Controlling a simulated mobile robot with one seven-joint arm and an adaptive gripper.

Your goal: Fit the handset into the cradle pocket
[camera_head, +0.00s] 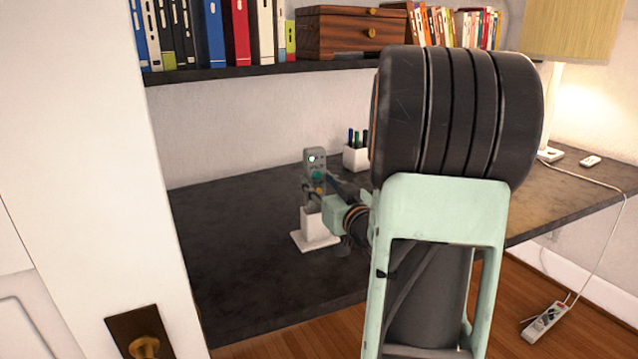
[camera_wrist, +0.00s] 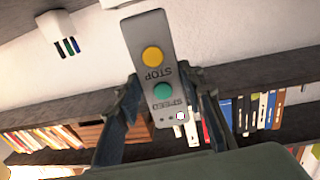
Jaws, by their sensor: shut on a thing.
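The handset (camera_head: 315,161) is a grey slab with a green and a yellow button, held roughly upright over the desk. My gripper (camera_head: 319,188) is shut on its sides. In the wrist view the handset (camera_wrist: 151,36) shows its button face between the two dark fingers of my gripper (camera_wrist: 164,88), with its far end at the top edge. The cradle (camera_head: 313,224) is a white block on a flat white base, standing on the desk directly below the handset. Its pocket opening is hidden behind my gripper and the handset's lower end. I cannot tell whether the handset's lower end touches the cradle.
The dark desk (camera_head: 235,260) is clear left of the cradle. A white pen cup (camera_head: 356,158) stands behind it. A shelf (camera_head: 220,72) with binders and a wooden box (camera_head: 348,35) runs above. A lamp (camera_head: 548,100) stands at right. A white door (camera_head: 80,150) fills the left.

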